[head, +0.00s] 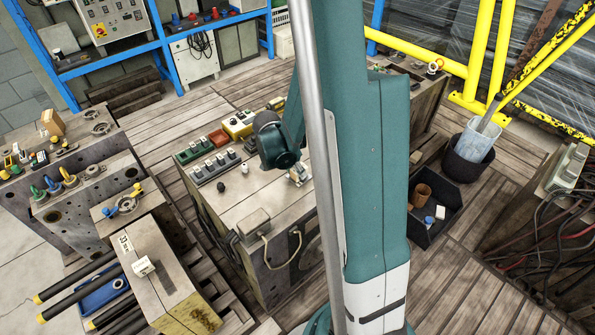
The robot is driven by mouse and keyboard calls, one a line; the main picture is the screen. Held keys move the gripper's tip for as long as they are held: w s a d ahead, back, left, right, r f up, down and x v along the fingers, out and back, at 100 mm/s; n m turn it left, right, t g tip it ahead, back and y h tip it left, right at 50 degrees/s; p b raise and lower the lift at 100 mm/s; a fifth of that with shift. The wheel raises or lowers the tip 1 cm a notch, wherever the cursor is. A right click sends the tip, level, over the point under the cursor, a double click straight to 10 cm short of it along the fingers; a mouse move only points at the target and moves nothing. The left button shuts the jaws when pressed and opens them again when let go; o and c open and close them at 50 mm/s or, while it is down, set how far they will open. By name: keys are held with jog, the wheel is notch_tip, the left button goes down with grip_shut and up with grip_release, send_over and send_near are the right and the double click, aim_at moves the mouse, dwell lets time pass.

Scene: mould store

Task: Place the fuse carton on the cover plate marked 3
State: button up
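A small tan carton (53,122), which may be the fuse carton, stands on the rear-left mould block. A small white box (142,266) with dark print lies on the front-left block; its print is too small to read. Round metal plates lie on the left blocks, one on the middle block (127,204) and one behind it (93,171). I cannot read a 3 on any plate. My gripper (299,175) is low over the central mould block (225,203), to the right of and apart from the tan carton. Its fingers are small and partly hidden, so its opening does not show.
Green and grey connector strips (203,149) and a yellow box (239,124) stand on the central block's far side. A grey box with a cable (254,222) is near its front. A black crate (436,220) and yellow rails (480,60) are right. Dark bars (75,279) lie front left.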

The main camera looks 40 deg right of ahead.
jog(key=shift+f, duration=0.1)
jog(key=o, duration=0.5)
jog(key=shift+f, duration=0.1)
jog(key=shift+c, duration=0.2)
jog(key=o, duration=0.5)
jog(key=shift+c, duration=0.2)
jog(key=shift+r, duration=0.2)
jog(key=p+v, duration=0.3)
jog(key=v, duration=0.9)
jog(key=shift+a+r, duration=0.1)
